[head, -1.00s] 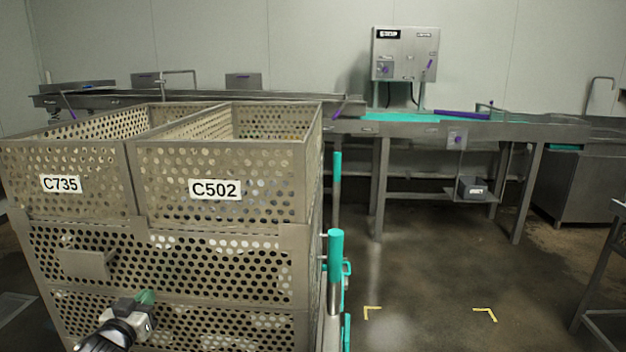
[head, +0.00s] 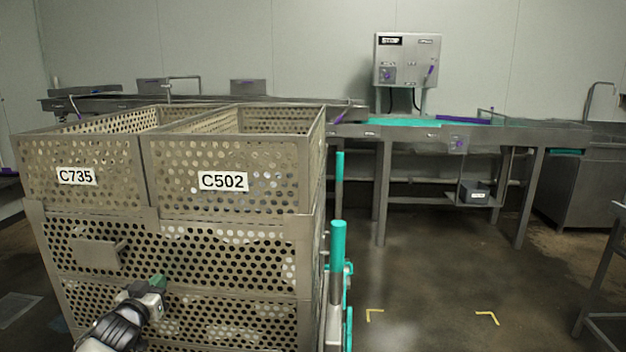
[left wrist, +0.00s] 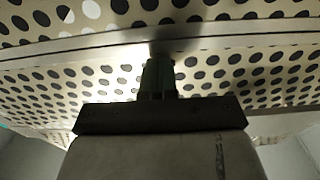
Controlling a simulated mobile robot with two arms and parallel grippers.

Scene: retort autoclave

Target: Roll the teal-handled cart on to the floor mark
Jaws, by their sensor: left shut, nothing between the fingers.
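The cart stands close in front of me in the head view, with teal upright handles (head: 338,248) at its right side. It carries stacked perforated metal crates, among them C735 (head: 110,205) and C502 (head: 270,203). Yellow corner pieces of the floor mark (head: 487,318) lie on the floor to the right of the cart. My left gripper (head: 157,282) is shut and empty, in front of the lower crates. In the left wrist view my left gripper (left wrist: 157,62) points at the perforated wall (left wrist: 215,70); I cannot tell if it touches. My right gripper is out of view.
A long steel bench (head: 400,133) with a control box (head: 407,60) runs along the back wall. A steel cabinet (head: 575,185) stands at the right, and a metal frame (head: 605,270) at the right edge. The floor between the cart and the frame is clear.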

